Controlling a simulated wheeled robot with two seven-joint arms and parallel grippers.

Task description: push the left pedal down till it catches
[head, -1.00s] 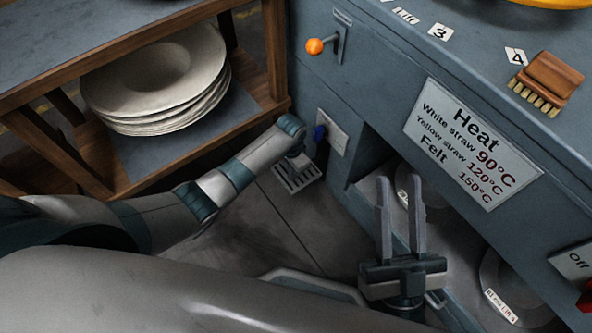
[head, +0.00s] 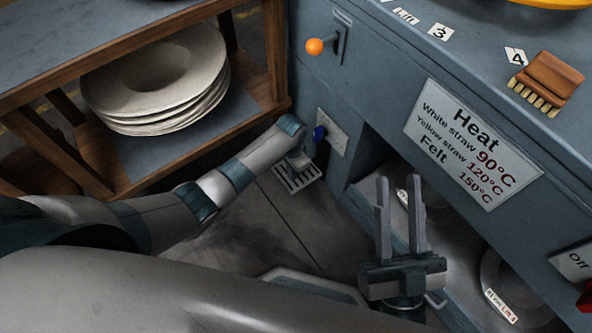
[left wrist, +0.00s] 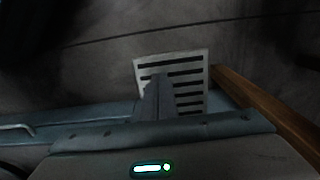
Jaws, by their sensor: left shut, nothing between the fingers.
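The left pedal (head: 298,180) is a pale slotted plate low at the left end of the blue-grey press, just above the floor. It also shows in the left wrist view (left wrist: 190,68), with dark slots. My left gripper (left wrist: 160,80) is shut and empty, its fingers pointing at the pedal and covering part of it. In the head view its hand is over the pedal's upper part. I cannot tell whether the fingertips touch it or how far down it is. My right gripper (head: 400,185) is open and empty in front of the press's lower opening.
A blue piece on a pale plate (head: 337,133) sits on the press just above the pedal. A wooden shelf (head: 280,50) holding a stack of pale hats (head: 150,85) stands close on the left. An orange-knobbed lever (head: 315,46) juts from the press. Floor in front is clear.

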